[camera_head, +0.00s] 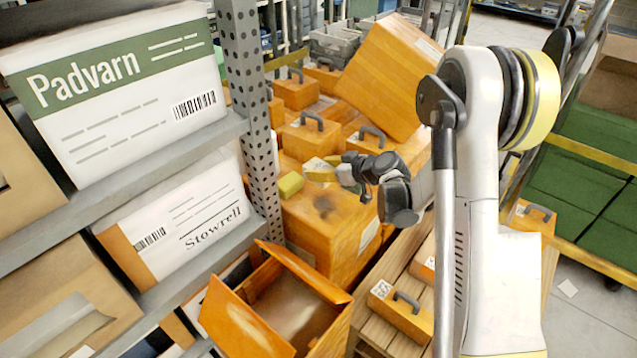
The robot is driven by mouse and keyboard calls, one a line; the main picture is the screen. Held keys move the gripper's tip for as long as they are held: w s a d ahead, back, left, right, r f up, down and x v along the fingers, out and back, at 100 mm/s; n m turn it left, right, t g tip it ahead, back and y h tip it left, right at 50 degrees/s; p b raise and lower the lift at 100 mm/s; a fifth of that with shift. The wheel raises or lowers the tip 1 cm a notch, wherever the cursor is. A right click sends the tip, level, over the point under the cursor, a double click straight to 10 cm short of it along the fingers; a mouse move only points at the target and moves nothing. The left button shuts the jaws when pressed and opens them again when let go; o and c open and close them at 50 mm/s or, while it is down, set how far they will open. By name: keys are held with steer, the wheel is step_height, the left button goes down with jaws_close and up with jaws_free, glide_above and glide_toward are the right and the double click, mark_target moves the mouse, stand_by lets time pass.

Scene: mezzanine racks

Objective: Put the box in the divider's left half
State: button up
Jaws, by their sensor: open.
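A small yellow-green box (290,185) sits near the left edge of the top of a large orange crate (320,236). It is the likeliest match for the task's box. My gripper (322,169) is open, with yellow fingertips, just right of this box and apart from it in the picture. The fingers point left, over the crate's top. I cannot tell how high they are above it. No divider with two halves is clearly recognisable. An open orange carton (235,318) with raised flaps stands at the bottom centre; no partition shows in it.
A grey rack upright (246,100) and shelves with a Padvarn carton (120,85) and a Stowrell carton (180,215) stand on the left. Orange handled cases (400,312) lie on a wooden pallet (392,268). A large tilted orange box (385,75) is behind my gripper.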

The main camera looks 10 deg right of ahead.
step_height(320, 180, down, 2)
steer(key=shift+s+f+b, duration=0.1)
steer(key=shift+s+b, duration=0.05)
steer(key=shift+b, duration=0.15)
steer(key=shift+c, duration=0.6)
step_height(320, 180, down, 3)
steer(key=shift+r+b, duration=0.1)
steer(key=shift+b, duration=0.5)
steer(key=o, duration=1)
steer(key=shift+r, duration=0.1)
steer(key=shift+a, duration=0.1)
